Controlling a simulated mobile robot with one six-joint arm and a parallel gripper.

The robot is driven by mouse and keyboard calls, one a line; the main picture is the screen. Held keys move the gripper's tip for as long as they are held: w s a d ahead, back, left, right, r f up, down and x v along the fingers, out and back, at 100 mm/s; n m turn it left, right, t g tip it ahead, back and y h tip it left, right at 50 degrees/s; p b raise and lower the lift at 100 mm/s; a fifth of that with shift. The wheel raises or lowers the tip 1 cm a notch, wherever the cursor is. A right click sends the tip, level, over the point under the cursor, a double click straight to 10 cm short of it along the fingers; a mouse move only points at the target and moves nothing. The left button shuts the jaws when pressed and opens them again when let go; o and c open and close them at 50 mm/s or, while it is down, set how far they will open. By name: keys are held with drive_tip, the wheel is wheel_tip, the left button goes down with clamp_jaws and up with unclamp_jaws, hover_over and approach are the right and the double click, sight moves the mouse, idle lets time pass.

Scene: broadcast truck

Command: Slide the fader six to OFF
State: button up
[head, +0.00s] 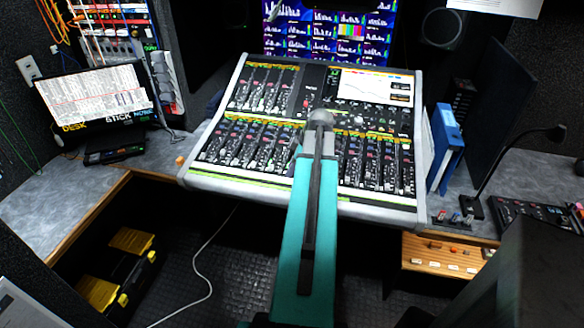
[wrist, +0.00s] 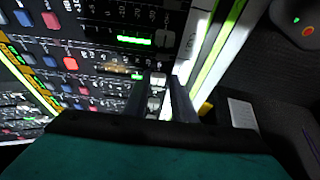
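The mixing console (head: 232,172) stands in the middle of the head view, with a row of channel strips and faders along its near part. My teal arm reaches over it and hides the middle strips and my fingers. In the wrist view my gripper (wrist: 159,80) has its two dark fingers apart. A pale fader cap (wrist: 157,79) shows between the fingers, close to the console's near edge, and another cap (wrist: 154,103) lies just below it in the picture. I cannot tell whether the fingers touch a cap, or read which one is fader six.
A monitor wall (head: 330,32) rises behind the console. A blue binder (head: 447,146) and a gooseneck lamp (head: 510,160) stand at the right. A yellow-lidded toolbox (head: 130,242) and a white cable (head: 203,268) are on the floor.

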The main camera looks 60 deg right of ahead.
drive_tip(key=o, duration=0.3)
drive_tip(key=shift+a, duration=0.2)
drive_tip(key=shift+d, duration=0.1)
drive_tip(key=shift+r, duration=0.1)
drive_tip(key=shift+s+r, duration=0.15)
drive_tip(key=shift+r, duration=0.15)
drive_tip(key=b+v, duration=0.2)
drive_tip(key=v, duration=1)
drive_tip(key=shift+s+r, duration=0.2)
drive_tip(key=shift+r, duration=0.15)
